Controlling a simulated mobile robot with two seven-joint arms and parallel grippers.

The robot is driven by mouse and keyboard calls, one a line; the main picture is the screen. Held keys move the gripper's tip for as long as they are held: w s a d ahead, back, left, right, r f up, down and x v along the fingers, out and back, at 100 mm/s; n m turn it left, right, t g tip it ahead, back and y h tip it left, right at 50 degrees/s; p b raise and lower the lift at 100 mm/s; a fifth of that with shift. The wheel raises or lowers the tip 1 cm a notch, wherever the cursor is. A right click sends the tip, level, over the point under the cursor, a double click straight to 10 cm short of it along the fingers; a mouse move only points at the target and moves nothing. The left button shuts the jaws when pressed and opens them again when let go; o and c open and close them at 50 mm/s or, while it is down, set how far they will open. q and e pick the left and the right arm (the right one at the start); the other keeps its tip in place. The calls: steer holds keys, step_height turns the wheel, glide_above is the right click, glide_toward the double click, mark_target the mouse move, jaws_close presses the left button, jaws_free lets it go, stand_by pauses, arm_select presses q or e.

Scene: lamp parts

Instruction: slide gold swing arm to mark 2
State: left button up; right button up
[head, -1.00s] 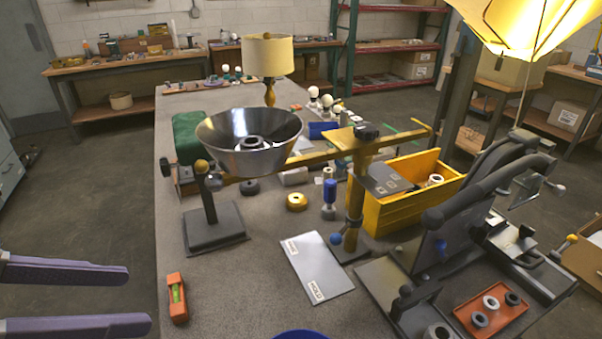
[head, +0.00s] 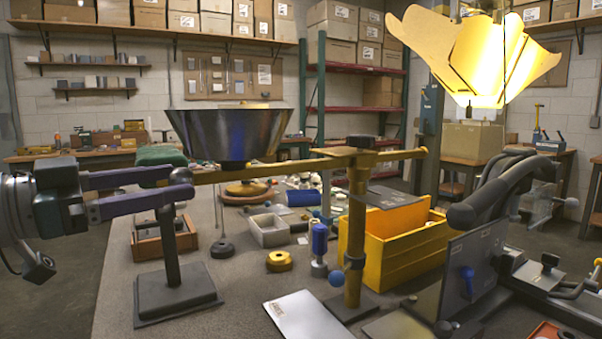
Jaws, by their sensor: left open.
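The gold swing arm (head: 300,166) runs level across the middle of the head view, carried by a gold post (head: 355,235) on a dark base. The top of that stand is hidden by the fingers. Mark 2 cannot be made out. My right gripper is not in view.
A yellow bin (head: 400,240) stands right of the post, and a black clamp-like fixture (head: 470,260) further right. A lit yellow shade (head: 485,60) hangs at upper right.

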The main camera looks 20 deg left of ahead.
mark_target(205, 177)
arm_select(q)
steer(key=p+x, duration=0.1)
steer(key=x, duration=0.5)
jaws_close()
stand_by(0.5)
steer(key=shift+a, duration=0.1)
stand_by(0.7)
